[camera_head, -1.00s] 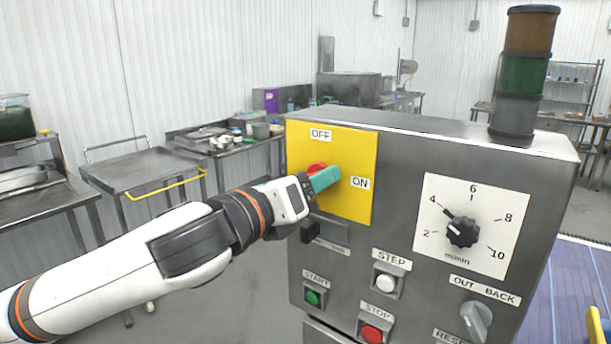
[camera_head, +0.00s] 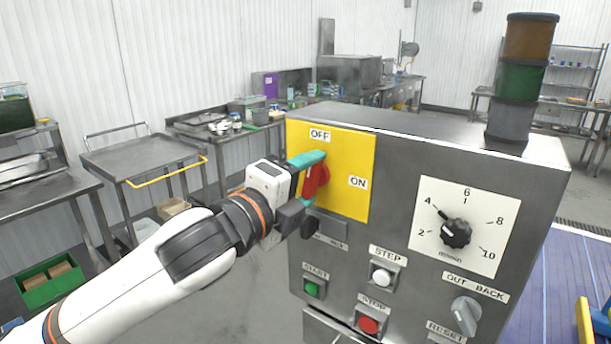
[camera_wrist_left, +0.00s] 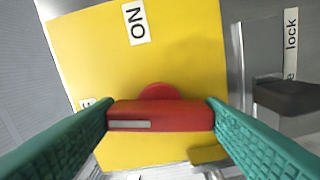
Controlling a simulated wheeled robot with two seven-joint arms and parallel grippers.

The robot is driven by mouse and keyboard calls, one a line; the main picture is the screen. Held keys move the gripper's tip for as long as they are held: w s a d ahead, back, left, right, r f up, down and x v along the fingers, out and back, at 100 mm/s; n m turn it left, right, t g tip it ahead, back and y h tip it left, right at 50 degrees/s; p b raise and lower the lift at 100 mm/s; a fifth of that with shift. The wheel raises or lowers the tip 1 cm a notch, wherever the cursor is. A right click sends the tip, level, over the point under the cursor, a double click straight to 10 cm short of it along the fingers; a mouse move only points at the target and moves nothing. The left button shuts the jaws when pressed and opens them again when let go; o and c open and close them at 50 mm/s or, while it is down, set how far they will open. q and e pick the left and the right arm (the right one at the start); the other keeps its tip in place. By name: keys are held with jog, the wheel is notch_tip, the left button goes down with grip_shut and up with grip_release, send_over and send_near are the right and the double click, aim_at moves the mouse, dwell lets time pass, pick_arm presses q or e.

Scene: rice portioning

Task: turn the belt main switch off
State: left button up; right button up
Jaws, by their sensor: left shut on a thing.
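The belt main switch is a red rotary handle (camera_head: 315,181) on a yellow plate (camera_head: 345,190) at the upper left of the grey control panel. The plate carries an OFF label (camera_head: 320,135) at the top and an ON label (camera_head: 357,182) at the right. The handle stands close to upright, in line with OFF. My left gripper (camera_head: 308,180) is shut on the handle, one teal finger above and one below. In the left wrist view the red handle (camera_wrist_left: 160,115) lies between both teal fingers, which touch its ends. My right gripper is not in view.
Below the plate is a black lever (camera_head: 310,228). The panel also has a speed dial (camera_head: 456,233), START (camera_head: 312,289), STEP (camera_head: 382,276) and STOP (camera_head: 369,325) buttons and an OUT/BACK knob (camera_head: 466,315). A signal tower (camera_head: 522,75) stands on top. A cart (camera_head: 140,165) stands behind at left.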

pick_arm(q)
jog(key=shift+n+p, duration=0.35)
jog(key=shift+n, duration=0.85)
jog(key=o, duration=1)
jog(key=b+v, duration=0.5)
jog(key=v, duration=0.7)
